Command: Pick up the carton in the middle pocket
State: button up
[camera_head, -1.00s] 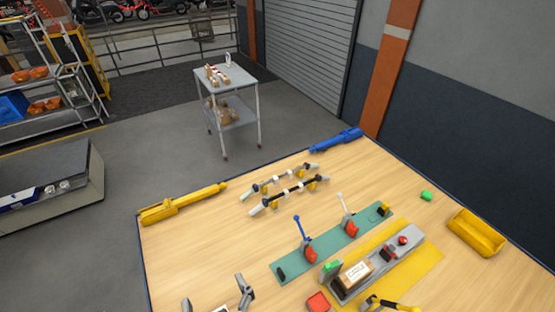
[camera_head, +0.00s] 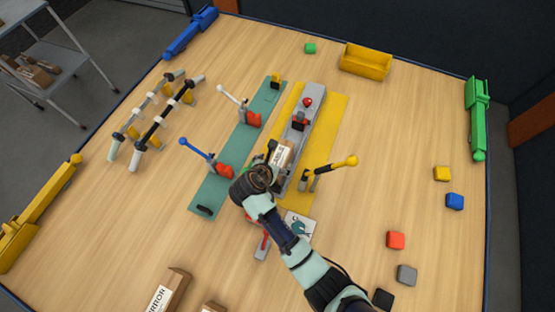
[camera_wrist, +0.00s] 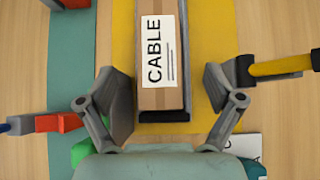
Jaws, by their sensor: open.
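The carton (camera_head: 283,156) is a brown box with a white label reading CABLE. It lies at the near end of a long grey conveyor-like fixture (camera_head: 313,92). In the wrist view the carton (camera_wrist: 159,97) is upright in the picture, between my fingers. My gripper (camera_wrist: 167,105) is open, with one finger on each side of the carton's lower end and visible gaps to it. In the head view my gripper (camera_head: 257,180) is over the carton's near end and hides part of it. I cannot tell which pocket the carton occupies.
A yellow-knobbed lever (camera_head: 330,166) stands close right of the carton. Blue-handled (camera_head: 200,152) and white-handled (camera_head: 235,100) clamps stand on the green strip to the left. A yellow bin (camera_head: 366,62) is at the back.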

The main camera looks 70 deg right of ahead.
aim_at(280, 157)
jog(key=shift+f, duration=0.15)
jog(key=b+x, duration=0.2)
jog(key=x, duration=0.5)
jog(key=shift+w+f+b, duration=0.1)
jog(key=shift+f+b, duration=0.1)
jog(key=shift+b, duration=0.15)
jog(key=c, duration=1.3)
jog(key=shift+c, duration=1.1)
jog(key=shift+r, duration=0.2)
